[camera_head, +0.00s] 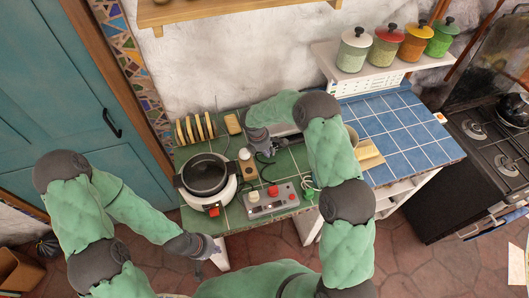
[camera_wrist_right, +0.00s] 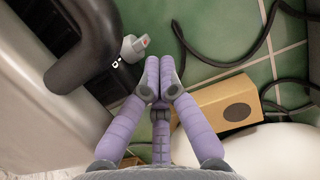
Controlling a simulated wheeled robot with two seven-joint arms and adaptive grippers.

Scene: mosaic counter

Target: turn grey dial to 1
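In the head view my right arm hides most of the appliance, and the dial cannot be made out. My left gripper (camera_head: 207,248) is low in front of the counter; its fingers are too small to read.
A control box (camera_head: 272,202) with a red button and a white pot appliance (camera_head: 209,196) stand at the counter front. A wooden block (camera_wrist_right: 225,105) is close right of my right fingers. Black cables (camera_wrist_right: 215,60) lie on the green tiles. The blue tiles are mostly clear.

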